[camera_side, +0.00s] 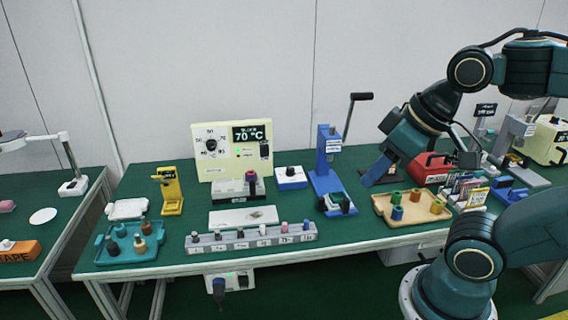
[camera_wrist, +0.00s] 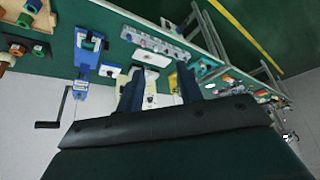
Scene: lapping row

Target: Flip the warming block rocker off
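The warming block unit is a cream panel (camera_side: 228,165) at the back of the green bench in the side view. It has a dial at left, a display reading 70 °C and a lit green light. A dark rocker (camera_side: 264,150) sits below the display at right; its tilt is too small to tell. My gripper (camera_side: 377,171) hangs above the bench, right of the blue press and well away from the panel. In the wrist view my gripper (camera_wrist: 160,88) has its two blue fingers apart with nothing held. The cream panel (camera_wrist: 152,84) shows beyond and between them, partly hidden.
A blue lever press (camera_side: 328,170) stands between my gripper and the panel. A wooden tray (camera_side: 408,219) with coloured cylinders lies below my gripper, beside a red box (camera_side: 428,168). A grey labelled rack (camera_side: 250,239) and white tray (camera_side: 242,219) lie before the panel.

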